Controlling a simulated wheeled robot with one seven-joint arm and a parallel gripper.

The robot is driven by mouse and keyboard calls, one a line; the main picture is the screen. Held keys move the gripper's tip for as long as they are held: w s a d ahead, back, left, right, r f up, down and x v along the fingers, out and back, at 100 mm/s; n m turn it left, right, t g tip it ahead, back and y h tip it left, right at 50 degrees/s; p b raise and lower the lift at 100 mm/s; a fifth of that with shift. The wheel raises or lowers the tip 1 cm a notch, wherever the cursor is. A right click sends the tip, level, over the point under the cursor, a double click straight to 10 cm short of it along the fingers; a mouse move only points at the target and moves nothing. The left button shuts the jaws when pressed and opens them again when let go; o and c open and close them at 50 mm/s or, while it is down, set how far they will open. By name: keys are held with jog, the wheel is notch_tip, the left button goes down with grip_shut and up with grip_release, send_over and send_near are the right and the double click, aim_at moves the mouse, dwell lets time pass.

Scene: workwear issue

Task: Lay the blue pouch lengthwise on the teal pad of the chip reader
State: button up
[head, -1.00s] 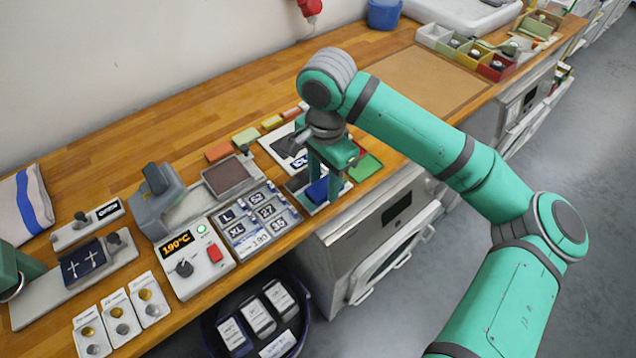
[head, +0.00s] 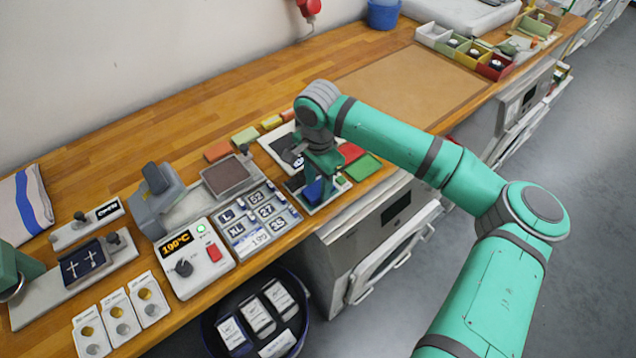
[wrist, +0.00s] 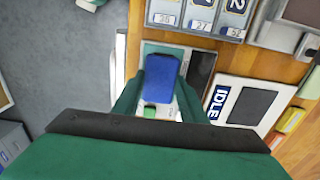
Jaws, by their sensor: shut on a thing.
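My gripper (head: 320,178) is shut on the blue pouch (head: 314,190), low over the front edge of the worktop. In the wrist view the pouch (wrist: 162,78) sits between the two fingers of my gripper (wrist: 160,97), its long side running up and down the picture. The chip reader (head: 331,205) lies under it, with a dark panel beside the pad in the wrist view (wrist: 201,68). The teal pad (wrist: 150,48) shows around the pouch's far end; the pouch and fingers hide most of it. I cannot tell whether the pouch touches the pad.
A device with an IDLE label (wrist: 240,102) is close by on the other side. A green pad (head: 362,167) and a red one (head: 350,152) lie to the right. The brown mat (head: 425,85) is clear.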

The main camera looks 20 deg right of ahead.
aim_at(318, 189)
jog(key=shift+f, duration=0.1)
jog(key=o, duration=1.1)
jog(key=shift+c, duration=0.2)
notch_tip(318, 189, up, 12)
jog(key=shift+r, duration=0.2)
jog(key=shift+s, duration=0.1)
